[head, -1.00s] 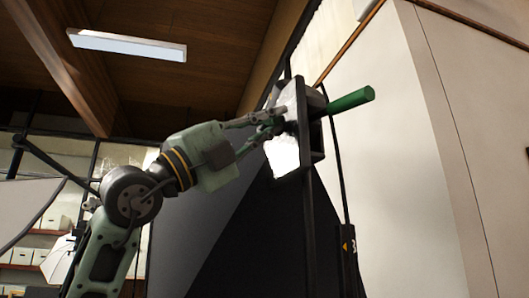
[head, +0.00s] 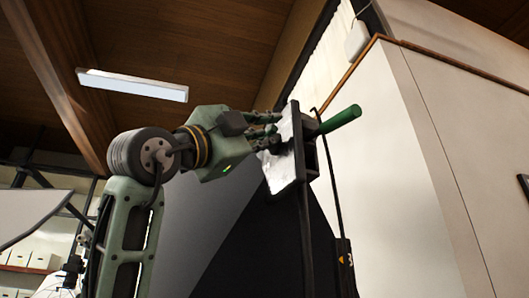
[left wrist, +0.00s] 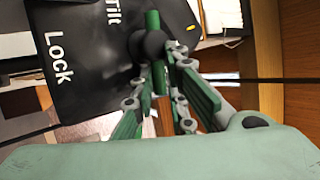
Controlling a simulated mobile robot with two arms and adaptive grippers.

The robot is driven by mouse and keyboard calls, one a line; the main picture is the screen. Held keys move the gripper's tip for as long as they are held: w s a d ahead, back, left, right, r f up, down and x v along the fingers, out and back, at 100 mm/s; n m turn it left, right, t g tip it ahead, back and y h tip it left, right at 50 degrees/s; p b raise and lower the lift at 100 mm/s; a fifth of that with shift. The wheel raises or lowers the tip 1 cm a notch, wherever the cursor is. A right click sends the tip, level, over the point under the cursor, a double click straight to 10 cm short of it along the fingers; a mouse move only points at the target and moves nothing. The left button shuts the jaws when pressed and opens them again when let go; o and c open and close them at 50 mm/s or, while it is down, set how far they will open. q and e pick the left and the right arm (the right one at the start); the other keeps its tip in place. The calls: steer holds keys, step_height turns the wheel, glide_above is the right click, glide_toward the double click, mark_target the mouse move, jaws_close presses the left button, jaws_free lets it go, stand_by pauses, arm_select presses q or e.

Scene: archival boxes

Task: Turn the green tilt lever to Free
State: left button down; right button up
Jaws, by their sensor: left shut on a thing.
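The green tilt lever shows in the left wrist view as a green bar (left wrist: 152,20) through a dark round hub, on a black plate (left wrist: 95,60) lettered "Tilt" and "Lock". In the head view the plate (head: 285,165) is seen edge-on with bright glare, and a green cylinder (head: 341,119) sticks out behind it to the upper right. My left gripper (head: 277,138) reaches the plate's front from the left. In the wrist view its fingers (left wrist: 160,64) are shut on the green lever just below the hub. The word "Free" is not visible. My right gripper is not in view.
A dark upright post (head: 307,235) carries the plate. A large dark panel (head: 265,240) stands behind it, and a pale wall (head: 400,160) is to the right. A ceiling lamp (head: 132,84) hangs above. Shelves with boxes (head: 35,260) are at the lower left.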

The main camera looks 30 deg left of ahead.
arm_select(q)
steer(key=shift+w+f, duration=0.1)
steer(key=c, duration=2.1)
jaws_free()
steer(key=v, duration=1.2)
steer(key=shift+d, duration=0.1)
steer(key=shift+w, duration=0.1)
